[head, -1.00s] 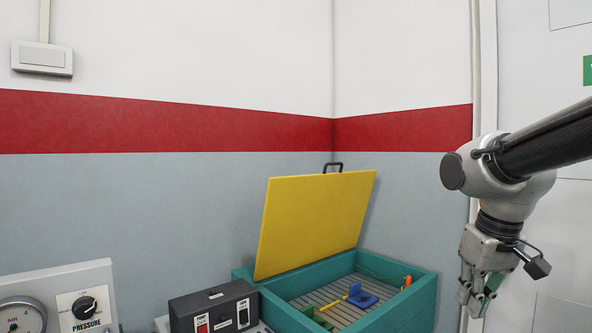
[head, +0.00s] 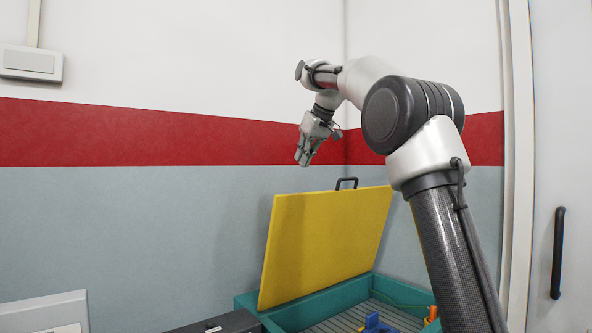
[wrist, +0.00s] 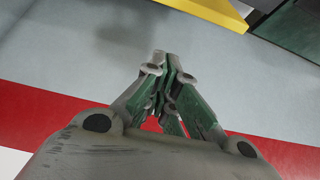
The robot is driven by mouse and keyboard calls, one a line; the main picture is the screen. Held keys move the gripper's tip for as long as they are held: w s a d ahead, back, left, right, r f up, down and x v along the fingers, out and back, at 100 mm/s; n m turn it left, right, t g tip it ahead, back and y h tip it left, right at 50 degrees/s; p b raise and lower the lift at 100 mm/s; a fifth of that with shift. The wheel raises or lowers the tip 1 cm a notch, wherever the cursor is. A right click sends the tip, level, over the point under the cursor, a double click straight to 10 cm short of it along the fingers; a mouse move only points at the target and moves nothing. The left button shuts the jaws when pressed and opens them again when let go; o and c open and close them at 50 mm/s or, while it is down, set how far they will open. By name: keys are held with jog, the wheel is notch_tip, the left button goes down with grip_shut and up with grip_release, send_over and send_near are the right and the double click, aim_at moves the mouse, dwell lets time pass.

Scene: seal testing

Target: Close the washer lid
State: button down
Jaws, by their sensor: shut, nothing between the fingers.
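The washer is a teal open-topped box (head: 357,291) in the corner. Its yellow lid (head: 322,240) stands raised and tilted back, with a black handle (head: 347,183) on its top edge. My gripper (head: 303,163) is above the lid, a little left of the handle in the head view, and apart from it. It is shut and empty. In the wrist view my gripper (wrist: 166,62) shows its closed fingers, with an edge of the yellow lid (wrist: 218,12) at the top. How far the fingers are from the lid in depth is hard to tell.
Inside the box lie a blue part (head: 375,323) and an orange part (head: 431,313), partly behind my arm. A dark control box (head: 222,324) stands left of the washer. Walls meet close behind the lid; a door with a black handle (head: 558,252) is at right.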

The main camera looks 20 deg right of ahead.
jog(key=shift+w+a+f, duration=0.1)
jog(key=shift+w+f, duration=0.1)
jog(key=shift+f, duration=1.2)
jog(key=shift+w+f, duration=0.15)
jog(key=shift+f, duration=1.25)
jog(key=shift+w+a+f, duration=0.1)
jog(key=shift+w+f, duration=0.1)
jog(key=shift+f, duration=1.2)
jog(key=shift+d, duration=0.1)
